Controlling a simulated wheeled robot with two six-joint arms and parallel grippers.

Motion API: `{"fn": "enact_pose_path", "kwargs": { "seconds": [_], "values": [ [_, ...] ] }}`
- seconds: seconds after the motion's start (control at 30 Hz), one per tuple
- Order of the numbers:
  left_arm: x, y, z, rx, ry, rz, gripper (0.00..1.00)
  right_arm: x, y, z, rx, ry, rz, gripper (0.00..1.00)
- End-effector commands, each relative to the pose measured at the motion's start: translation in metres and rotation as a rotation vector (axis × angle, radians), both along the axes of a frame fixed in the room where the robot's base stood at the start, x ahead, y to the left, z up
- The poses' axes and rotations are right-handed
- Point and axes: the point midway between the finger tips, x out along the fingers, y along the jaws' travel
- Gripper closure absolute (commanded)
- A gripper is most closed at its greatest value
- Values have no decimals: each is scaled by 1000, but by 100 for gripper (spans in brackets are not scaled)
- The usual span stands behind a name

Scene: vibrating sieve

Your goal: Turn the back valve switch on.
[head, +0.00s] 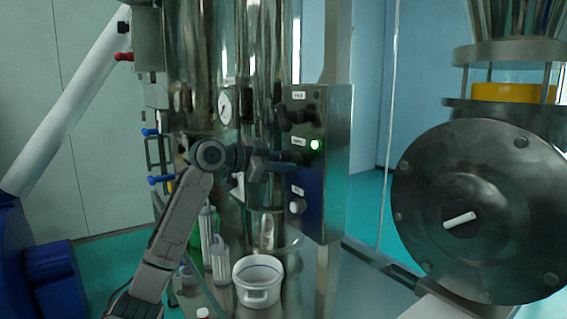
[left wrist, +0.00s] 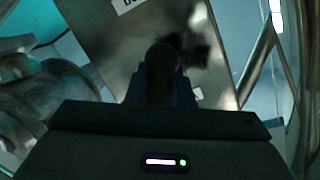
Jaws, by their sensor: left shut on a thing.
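A steel control box (head: 335,185) stands at the centre, with small labels on its face. A dark switch (head: 297,113) sticks out near its top, and a green light (head: 315,144) is lit below it. My left gripper (head: 292,161) is at the middle of the panel, just below the middle label. In the left wrist view its fingers (left wrist: 162,85) are shut on a dark switch knob (left wrist: 165,58) on the panel. The gripper hides this knob in the head view. Which way the knob is turned cannot be told. My right gripper is not in view.
A tall steel tank (head: 200,90) with a round gauge (head: 225,107) stands behind my left arm. A white bucket (head: 258,296) and clear bottles stand below. A large round steel flange (head: 480,170) with a white bar (head: 459,219) is at right. A pale button (head: 297,205) is lower on the panel.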

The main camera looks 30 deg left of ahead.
Motion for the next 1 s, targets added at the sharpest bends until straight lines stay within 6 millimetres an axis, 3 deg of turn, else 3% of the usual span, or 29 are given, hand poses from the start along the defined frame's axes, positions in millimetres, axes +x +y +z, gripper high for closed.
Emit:
{"fn": "enact_pose_path", "kwargs": {
  "seconds": [0.1,0.13,0.23,0.63,1.0],
  "values": [
    [0,0,1,2,-2,1,100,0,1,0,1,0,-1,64],
    [0,0,1,2,-2,1,77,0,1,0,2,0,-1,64],
    [0,0,1,1,-1,1,59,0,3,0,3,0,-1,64],
    [-6,4,0,1,-1,1,59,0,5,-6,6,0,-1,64],
    [-59,35,9,4,-1,6,59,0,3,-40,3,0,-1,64]
  ]
}}
